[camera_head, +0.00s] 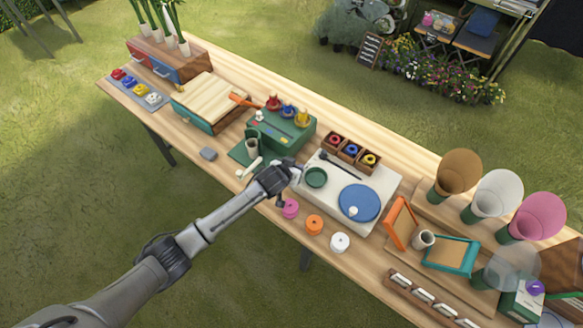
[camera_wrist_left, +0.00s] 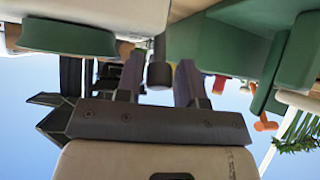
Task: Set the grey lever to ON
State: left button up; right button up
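My left gripper (camera_head: 290,180) comes in from the lower left and hangs at the left edge of a white board (camera_head: 378,214). In the left wrist view my gripper (camera_wrist_left: 158,82) has its two fingers apart. A dark grey knob on a short stem (camera_wrist_left: 160,72), likely the grey lever, shows between or just beyond the fingers. I cannot tell whether they touch it. In the head view the gripper seems to cover this lever. No ON mark is readable. My right gripper is in neither view.
The board holds a green disc (camera_head: 316,177), a blue disc (camera_head: 359,203) and a dark rod (camera_head: 341,164). A green box (camera_head: 290,133) with coloured knobs stands behind. Pink (camera_head: 290,208), orange (camera_head: 314,224) and white (camera_head: 340,242) spools stand along the front edge.

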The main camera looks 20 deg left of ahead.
pick_arm(q)
jog(key=shift+s+r, duration=0.15)
jog(key=shift+r, duration=0.05)
jog(key=p+v, duration=0.2)
jog(key=v, duration=1.1)
jog(key=shift+s, duration=0.25)
